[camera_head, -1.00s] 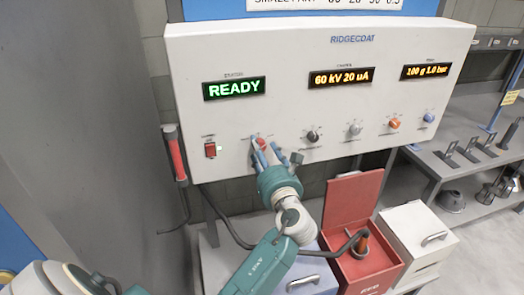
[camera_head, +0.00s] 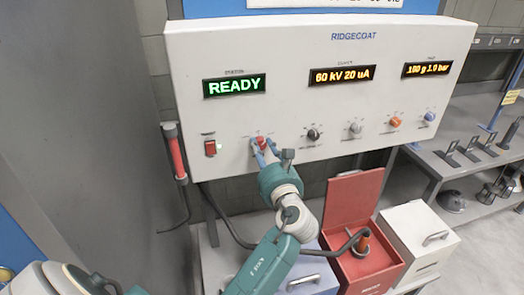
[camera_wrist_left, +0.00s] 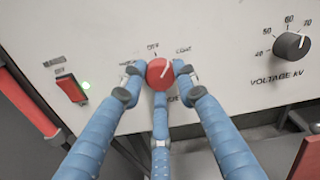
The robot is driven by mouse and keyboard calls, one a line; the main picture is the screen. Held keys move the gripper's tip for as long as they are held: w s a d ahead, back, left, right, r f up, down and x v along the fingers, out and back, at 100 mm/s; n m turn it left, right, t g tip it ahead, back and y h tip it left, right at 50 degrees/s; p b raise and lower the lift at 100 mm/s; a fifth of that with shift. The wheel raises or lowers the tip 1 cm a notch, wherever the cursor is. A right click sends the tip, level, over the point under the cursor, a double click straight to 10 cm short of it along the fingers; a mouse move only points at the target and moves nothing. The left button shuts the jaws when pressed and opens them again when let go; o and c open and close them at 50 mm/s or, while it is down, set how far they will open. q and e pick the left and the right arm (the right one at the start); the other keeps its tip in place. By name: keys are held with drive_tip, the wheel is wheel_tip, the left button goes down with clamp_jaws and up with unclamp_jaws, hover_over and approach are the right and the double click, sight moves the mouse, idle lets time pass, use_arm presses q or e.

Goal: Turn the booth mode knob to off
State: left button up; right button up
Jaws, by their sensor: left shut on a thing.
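The booth mode knob, a round red knob, sits on the light panel (camera_head: 330,45) and shows in the head view (camera_head: 262,143) and in the left wrist view (camera_wrist_left: 159,73). Its white pointer line leans up and right, toward the COAT label. Another label stands above the knob; the marking below is partly hidden by fingers. My left gripper (camera_head: 259,149) is shut on the knob, with blue fingers at its left and right sides and one below, as the wrist view shows (camera_wrist_left: 158,78). My right gripper is not in view.
A red lit switch (camera_wrist_left: 71,89) is left of the knob. The black voltage knob (camera_wrist_left: 291,46) is to its right. Grey, orange and blue knobs continue along the panel. An open red box (camera_head: 372,265) and a white box (camera_head: 418,235) stand below.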

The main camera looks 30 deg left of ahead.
use_arm(q)
drive_tip(key=n+b, duration=0.1)
drive_tip(key=n, duration=0.1)
drive_tip(key=f+n+b, duration=0.1)
drive_tip(key=n, duration=0.1)
drive_tip(key=shift+d+n, duration=0.1)
drive_tip(key=shift+n, duration=0.2)
drive_tip(key=shift+n+b, duration=1.05)
drive_tip(key=shift+n, duration=0.75)
drive_tip(key=shift+r, duration=0.1)
drive_tip(key=o, duration=1.2)
drive_tip(key=shift+c, duration=0.2)
drive_tip(key=shift+w+d+r, duration=0.1)
drive_tip(key=shift+w+r, duration=0.05)
